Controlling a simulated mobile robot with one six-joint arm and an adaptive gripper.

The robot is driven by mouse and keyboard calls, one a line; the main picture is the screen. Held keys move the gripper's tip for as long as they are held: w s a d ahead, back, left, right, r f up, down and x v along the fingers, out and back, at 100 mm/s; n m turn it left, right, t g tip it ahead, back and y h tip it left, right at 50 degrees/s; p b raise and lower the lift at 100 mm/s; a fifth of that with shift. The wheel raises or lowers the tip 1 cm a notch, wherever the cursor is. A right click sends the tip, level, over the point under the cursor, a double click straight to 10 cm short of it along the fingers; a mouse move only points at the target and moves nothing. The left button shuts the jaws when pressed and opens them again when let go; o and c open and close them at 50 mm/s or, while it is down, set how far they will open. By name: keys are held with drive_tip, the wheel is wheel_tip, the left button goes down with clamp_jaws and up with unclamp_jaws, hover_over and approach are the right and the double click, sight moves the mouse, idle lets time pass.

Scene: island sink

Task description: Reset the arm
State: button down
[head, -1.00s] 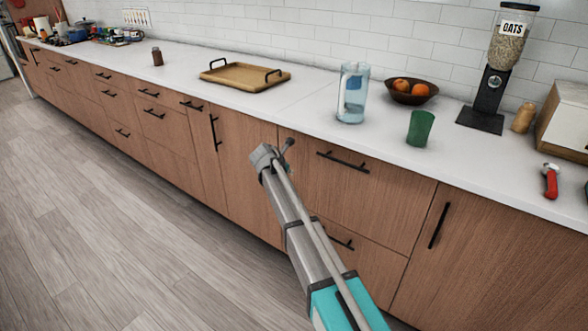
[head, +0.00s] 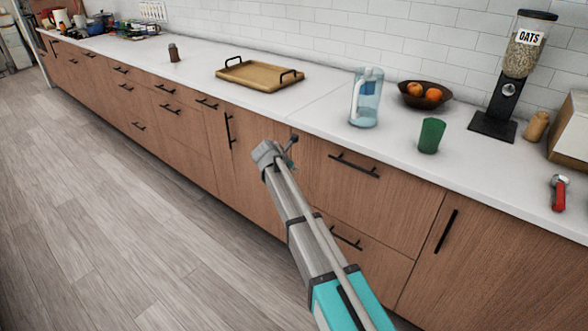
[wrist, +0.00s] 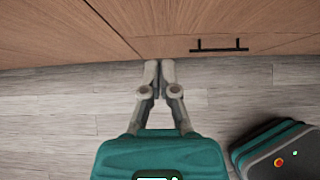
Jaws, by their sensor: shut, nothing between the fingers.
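My gripper (wrist: 159,70) shows in the wrist view. Its two grey fingers are together with nothing between them. It is above the grey wood floor (wrist: 60,110), in front of the wooden cabinet fronts (wrist: 60,30), touching nothing that I can make out. In the head view my arm (head: 300,220) reaches up from the lower right in front of the cabinets; I cannot make out the fingers there.
The floor at left is clear.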

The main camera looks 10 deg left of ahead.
drive_tip(key=shift+d, duration=0.1)
drive_tip(key=s+d+f+m+g, duration=0.2)
drive_tip(key=s+d+m, duration=0.45)
drive_tip(key=d, duration=0.45)
drive_tip(key=s+d+f+m+g, duration=0.2)
drive_tip(key=s+d+m, duration=0.5)
drive_tip(key=d, duration=0.4)
drive_tip(key=s+d+m+g+y, duration=0.4)
drive_tip(key=s+d+m, duration=0.9)
drive_tip(key=s+m, duration=0.45)
wheel_tip(320, 180, up, 17)
drive_tip(key=p, duration=1.8)
drive_tip(key=shift+r+n+p, duration=0.15)
drive_tip(key=shift+n+p, duration=0.15)
